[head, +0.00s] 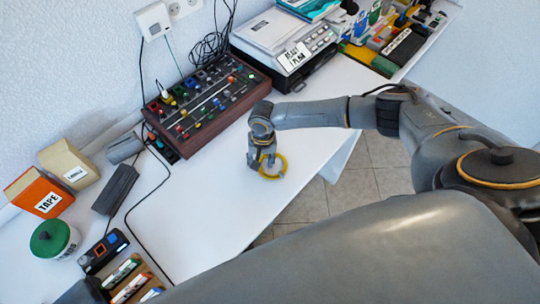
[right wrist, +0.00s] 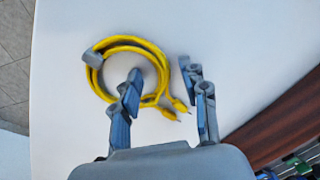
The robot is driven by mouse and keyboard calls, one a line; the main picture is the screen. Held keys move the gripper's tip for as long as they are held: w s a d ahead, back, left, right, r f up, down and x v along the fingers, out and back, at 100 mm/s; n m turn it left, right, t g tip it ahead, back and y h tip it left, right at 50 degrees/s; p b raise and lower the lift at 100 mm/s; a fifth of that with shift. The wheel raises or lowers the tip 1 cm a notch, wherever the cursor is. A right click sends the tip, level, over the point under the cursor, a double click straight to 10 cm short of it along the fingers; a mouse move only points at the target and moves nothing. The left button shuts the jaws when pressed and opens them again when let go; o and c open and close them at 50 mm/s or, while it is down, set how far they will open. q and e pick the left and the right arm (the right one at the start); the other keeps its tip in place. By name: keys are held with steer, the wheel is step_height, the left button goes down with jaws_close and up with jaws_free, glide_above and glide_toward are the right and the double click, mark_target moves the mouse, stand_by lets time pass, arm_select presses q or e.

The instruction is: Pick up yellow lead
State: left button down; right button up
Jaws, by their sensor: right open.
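The yellow lead (head: 283,167) lies coiled in a ring on the white table, near its front edge. In the right wrist view the yellow lead (right wrist: 157,49) has a grey piece on its upper left side and two plug ends at its lower right. My right gripper (head: 258,165) is at the coil's left side in the head view. In the right wrist view my right gripper (right wrist: 162,82) is open, one finger over the coil's inside and the other outside it, with the coil's right side between them. I cannot tell whether the fingers touch it. My left gripper is not in view.
A mixer with knobs (head: 205,105) stands behind the gripper against the wall. A grey device (head: 285,45) sits at the back. An orange tape box (head: 40,194) and a green-lidded tub (head: 54,238) are at left. The white table (head: 205,220) is clear around the coil.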

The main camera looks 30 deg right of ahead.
steer(key=shift+c, duration=0.6)
jaws_close()
steer(key=shift+r, duration=0.15)
